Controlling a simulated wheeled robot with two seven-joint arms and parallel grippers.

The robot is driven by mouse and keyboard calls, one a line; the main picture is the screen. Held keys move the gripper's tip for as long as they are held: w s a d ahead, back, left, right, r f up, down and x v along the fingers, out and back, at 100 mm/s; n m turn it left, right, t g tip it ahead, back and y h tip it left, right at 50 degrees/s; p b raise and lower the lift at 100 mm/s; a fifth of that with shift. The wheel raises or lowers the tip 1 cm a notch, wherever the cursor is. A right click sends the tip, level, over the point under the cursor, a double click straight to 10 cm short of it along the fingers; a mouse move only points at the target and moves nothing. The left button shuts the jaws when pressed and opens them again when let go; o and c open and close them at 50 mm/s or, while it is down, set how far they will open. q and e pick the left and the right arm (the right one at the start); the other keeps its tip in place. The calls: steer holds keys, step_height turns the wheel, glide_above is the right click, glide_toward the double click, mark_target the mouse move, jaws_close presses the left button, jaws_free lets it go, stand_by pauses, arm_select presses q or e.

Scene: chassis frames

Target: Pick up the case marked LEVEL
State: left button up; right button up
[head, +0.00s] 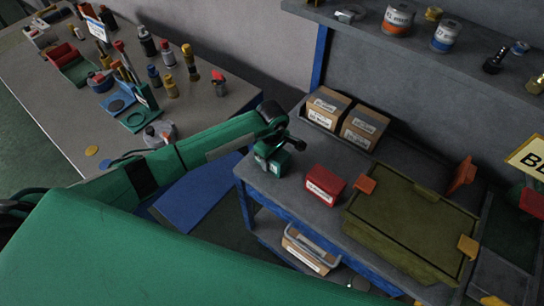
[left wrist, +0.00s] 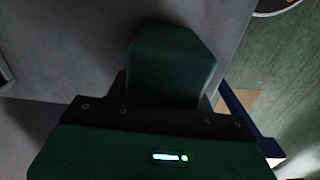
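A small red case (head: 325,185) with a white label on its front stands on the grey worktop of the blue-framed bench; the lettering is too small to read surely. My left gripper (head: 271,164) is over the bench's left corner, to the left of the red case and apart from it. In the left wrist view my left gripper (left wrist: 172,70) shows dark green over a grey surface, and no case shows there. Its finger gap is hidden, so I cannot tell whether it is open. My right gripper is not in view.
A large olive case (head: 412,225) with orange latches lies right of the red case. Two labelled cardboard boxes (head: 326,108) (head: 363,127) stand behind. A grey table (head: 190,118) at left holds bottles and tools. A lower shelf holds a labelled box (head: 306,252).

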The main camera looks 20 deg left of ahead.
arm_select(q)
steer(key=c, duration=0.6)
